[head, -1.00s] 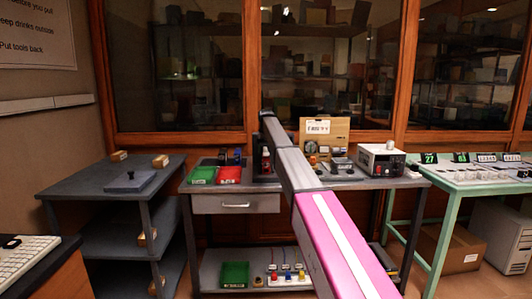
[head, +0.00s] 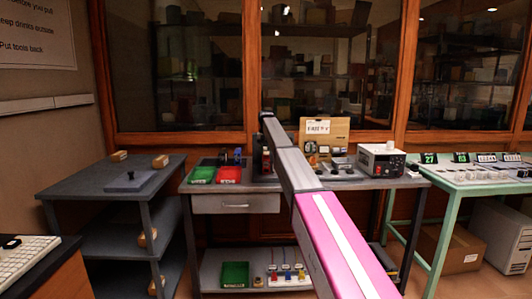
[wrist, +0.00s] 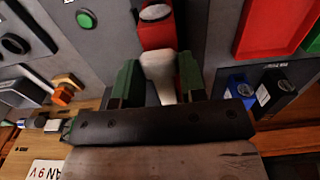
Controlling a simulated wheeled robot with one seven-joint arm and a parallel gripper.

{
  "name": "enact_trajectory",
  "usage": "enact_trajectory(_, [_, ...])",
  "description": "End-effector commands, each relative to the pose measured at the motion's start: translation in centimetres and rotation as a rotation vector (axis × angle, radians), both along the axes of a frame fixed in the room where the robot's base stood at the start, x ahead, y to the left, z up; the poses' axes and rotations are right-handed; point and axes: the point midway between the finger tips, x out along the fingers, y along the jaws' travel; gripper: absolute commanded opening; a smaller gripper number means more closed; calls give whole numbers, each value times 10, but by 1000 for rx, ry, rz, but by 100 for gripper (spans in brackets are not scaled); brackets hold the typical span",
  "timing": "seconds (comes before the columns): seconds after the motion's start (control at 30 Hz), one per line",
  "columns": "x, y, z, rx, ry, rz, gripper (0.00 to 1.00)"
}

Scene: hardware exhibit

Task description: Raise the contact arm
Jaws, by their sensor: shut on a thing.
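In the wrist view my gripper (wrist: 158,84) has its two green fingers closed around a pale, rounded handle, which looks like the contact arm (wrist: 160,66). The handle's far end meets a red block (wrist: 156,34) with a round silver top. The lower end of the handle is hidden by the dark gripper body. In the head view my own arm reaches over the grey bench and hides most of the gripper and the handle; a small red part (head: 265,158) shows beside the arm's far end.
The bench holds a green tray (head: 202,174), a red tray (head: 229,174), a cardboard box (head: 325,136) and a white instrument (head: 381,160). In the wrist view a blue block (wrist: 239,88) and a black block (wrist: 274,92) stand to the right, and a green button (wrist: 86,18) to the left.

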Motion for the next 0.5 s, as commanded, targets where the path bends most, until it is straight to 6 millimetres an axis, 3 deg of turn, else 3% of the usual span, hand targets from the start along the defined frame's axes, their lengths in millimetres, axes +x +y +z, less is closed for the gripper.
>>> enact_trajectory(0.5, [28,0,54,1,-12,0,0])
